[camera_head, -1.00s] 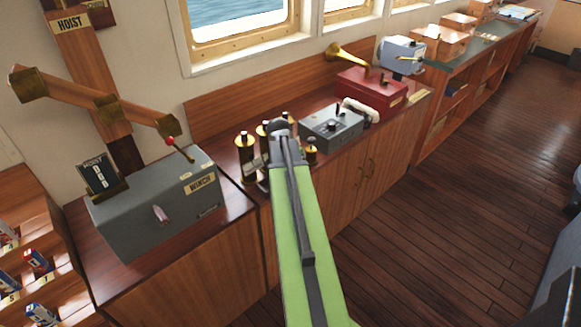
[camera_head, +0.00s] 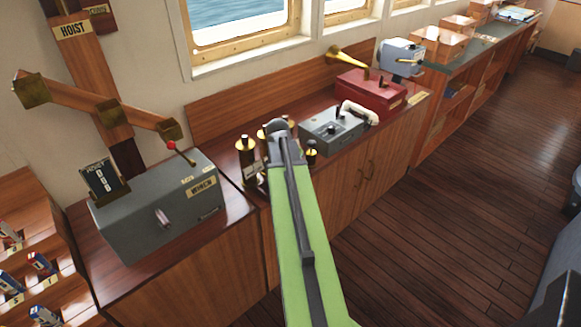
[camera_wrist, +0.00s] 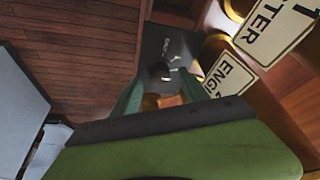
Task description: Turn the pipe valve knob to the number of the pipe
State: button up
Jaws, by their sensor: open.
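Several brass pipes with dark caps (camera_head: 245,158) stand on the wooden counter, partly behind my arm. In the wrist view, pipe labels reading "ENGI…" (camera_wrist: 229,76) and "…TER" (camera_wrist: 275,27) show at the right, partly cut off or covered. A dark plate (camera_wrist: 158,42) with small white marks lies ahead of my gripper (camera_wrist: 160,98). A small dark round knob (camera_wrist: 160,72) shows on it, between my open fingers. I cannot tell whether they touch it. The knob's setting and any pipe number are too small or hidden to read. In the head view my arm hides the gripper.
A grey winch box (camera_head: 165,210) with a red-tipped lever stands left of the pipes. A grey device (camera_head: 335,130), a white handset (camera_head: 357,112) and a red box with a brass horn (camera_head: 372,92) stand to the right.

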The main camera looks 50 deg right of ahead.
jog(key=p+v, duration=1.3)
jog(key=v, duration=0.2)
jog(key=shift+a+r, duration=0.2)
jog(key=shift+a, duration=0.05)
jog(key=shift+s, duration=0.1)
